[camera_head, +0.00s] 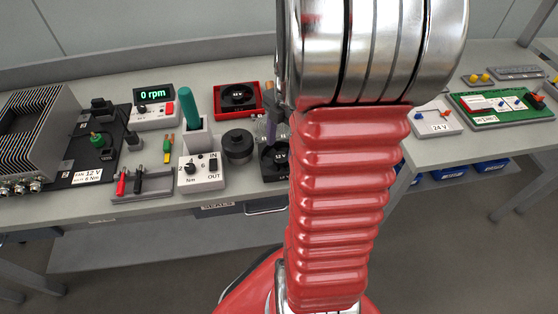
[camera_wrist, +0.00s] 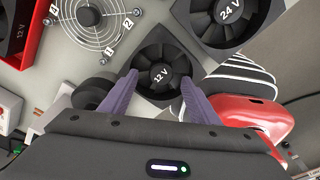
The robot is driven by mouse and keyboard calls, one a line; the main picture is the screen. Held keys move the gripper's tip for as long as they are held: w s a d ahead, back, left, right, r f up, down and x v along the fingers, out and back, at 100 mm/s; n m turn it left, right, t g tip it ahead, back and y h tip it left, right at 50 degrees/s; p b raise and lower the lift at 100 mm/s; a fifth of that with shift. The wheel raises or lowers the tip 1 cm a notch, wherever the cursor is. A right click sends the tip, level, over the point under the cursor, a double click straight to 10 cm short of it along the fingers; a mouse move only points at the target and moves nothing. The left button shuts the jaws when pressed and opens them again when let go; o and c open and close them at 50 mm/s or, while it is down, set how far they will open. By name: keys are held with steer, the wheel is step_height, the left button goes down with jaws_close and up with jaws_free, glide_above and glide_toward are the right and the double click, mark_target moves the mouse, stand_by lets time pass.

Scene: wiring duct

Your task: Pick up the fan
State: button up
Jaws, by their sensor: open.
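A black square fan marked 12 V (camera_wrist: 158,68) lies on the bench. It shows in the wrist view just beyond and between the tips of my gripper (camera_wrist: 160,82), whose purple fingers are spread apart with nothing held. In the head view this fan (camera_head: 270,167) is partly hidden behind my red arm, and my gripper (camera_head: 271,127) is above it. A second black fan marked 24 V (camera_wrist: 227,18) lies at the upper right in the wrist view. Another 12 V fan (camera_head: 237,97) sits in a red tray (camera_head: 222,112). I cannot tell whether the fingers touch the fan.
A wire fan guard (camera_wrist: 75,20) lies left of the nearest fan. A black round part (camera_head: 238,145) stands beside it. A torque tester box (camera_head: 202,174), a 0 rpm display (camera_head: 154,95) and a screwdriver rack (camera_head: 143,184) are further left. A 24 V box (camera_head: 436,122) is right.

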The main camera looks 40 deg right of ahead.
mark_target(281, 160)
steer(key=shift+a+f, duration=0.2)
steer(key=shift+f, duration=1.25)
steer(key=shift+c, duration=0.4)
steer(key=c, duration=1.2)
